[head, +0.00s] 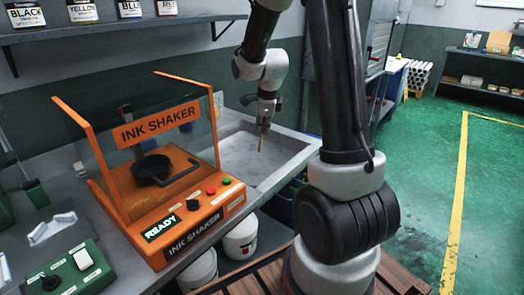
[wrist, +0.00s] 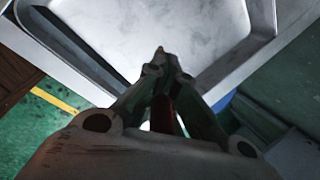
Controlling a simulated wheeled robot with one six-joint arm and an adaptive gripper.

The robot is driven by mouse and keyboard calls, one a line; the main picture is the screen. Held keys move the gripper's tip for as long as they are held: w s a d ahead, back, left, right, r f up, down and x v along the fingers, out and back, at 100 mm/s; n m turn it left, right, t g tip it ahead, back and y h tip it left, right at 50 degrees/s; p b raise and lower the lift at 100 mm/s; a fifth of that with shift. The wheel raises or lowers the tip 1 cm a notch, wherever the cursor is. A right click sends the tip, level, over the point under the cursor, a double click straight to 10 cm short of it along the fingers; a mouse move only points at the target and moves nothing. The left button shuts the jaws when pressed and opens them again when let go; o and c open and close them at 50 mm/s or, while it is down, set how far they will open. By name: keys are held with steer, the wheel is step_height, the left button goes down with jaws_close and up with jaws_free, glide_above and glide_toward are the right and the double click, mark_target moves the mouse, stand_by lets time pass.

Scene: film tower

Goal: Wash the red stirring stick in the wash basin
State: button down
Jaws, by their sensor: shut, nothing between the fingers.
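My gripper (head: 266,120) is over the wash basin (head: 290,143), with its fingers closed together. A thin stick (head: 262,140) with a tan lower end points down from the fingertips. In the wrist view a red length of the stirring stick (wrist: 163,114) shows between the finger links of my gripper (wrist: 159,68), and a small tan tip shows past them. The basin's pale metal floor (wrist: 145,25) lies beyond the tip. I cannot tell whether the tip touches the basin floor. The part of the stick at the fingertips is hidden.
An orange ink shaker (head: 165,205) with a clear cover stands left of the basin. A shelf with ink cans (head: 82,11) is above. White buckets (head: 240,238) stand below the counter. Open green floor (head: 425,190) lies to the right.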

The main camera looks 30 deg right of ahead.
steer(key=shift+r, duration=2.35)
stand_by(0.3)
steer(key=shift+r, duration=2)
steer(key=shift+s, duration=0.1)
